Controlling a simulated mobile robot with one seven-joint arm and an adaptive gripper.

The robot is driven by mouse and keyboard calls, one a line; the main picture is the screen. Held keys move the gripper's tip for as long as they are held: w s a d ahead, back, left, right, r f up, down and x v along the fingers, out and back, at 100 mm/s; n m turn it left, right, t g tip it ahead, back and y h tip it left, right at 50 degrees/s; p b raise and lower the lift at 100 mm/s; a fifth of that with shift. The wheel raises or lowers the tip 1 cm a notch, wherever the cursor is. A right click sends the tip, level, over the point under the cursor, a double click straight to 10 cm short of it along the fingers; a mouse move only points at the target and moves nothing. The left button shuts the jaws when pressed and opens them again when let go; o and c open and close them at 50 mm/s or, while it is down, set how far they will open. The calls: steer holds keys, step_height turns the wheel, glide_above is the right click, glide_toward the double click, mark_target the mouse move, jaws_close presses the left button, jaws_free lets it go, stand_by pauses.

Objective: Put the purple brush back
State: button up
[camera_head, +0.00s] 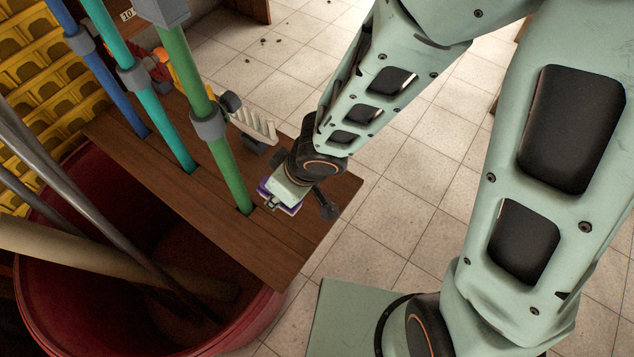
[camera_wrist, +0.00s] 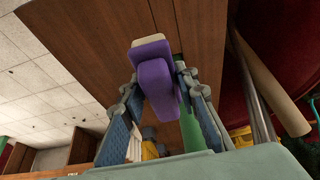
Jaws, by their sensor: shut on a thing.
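The purple brush (camera_wrist: 155,85) has a purple body with a pale grey-white end band. In the wrist view it sits between the two blue-padded fingers of my gripper (camera_wrist: 160,92), which are shut on it. In the head view my gripper (camera_head: 297,194) is over the right end of a brown wooden board (camera_head: 180,200). Only a purple edge of the brush (camera_head: 264,188) shows there, and most of it is hidden by the gripper. I cannot tell whether the brush touches the board.
Blue (camera_head: 108,88), teal (camera_head: 155,105) and green (camera_head: 205,110) poles stand through the board, the green one close left of my gripper. A red barrel (camera_head: 270,305) with several rods is below. A white toothed thing (camera_head: 252,122) lies behind. Tiled floor is open to the right.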

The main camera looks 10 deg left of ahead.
steer(key=w+d+f, duration=0.1)
steer(key=w+f, duration=0.2)
steer(key=w, duration=0.1)
steer(key=w+d+f+b, duration=0.1)
steer(key=w+d+f, duration=0.1)
steer(key=w+f, duration=0.1)
steer(key=w+d+f, duration=0.1)
steer(key=w+f, duration=0.2)
steer(key=w, duration=0.2)
steer(key=shift+w+d, duration=0.15)
steer(key=shift+d, duration=0.1)
steer(key=shift+w+d+f+b, duration=0.15)
steer(key=shift+w+f+b, duration=0.2)
steer(key=shift+f, duration=0.15)
steer(key=shift+w+f+b, duration=0.1)
steer(key=shift+f+b, duration=0.8)
steer(key=shift+f, duration=0.4)
steer(key=shift+f, duration=0.3)
steer(key=o, duration=1.1)
steer(key=shift+r, duration=0.1)
steer(key=shift+b, duration=0.35)
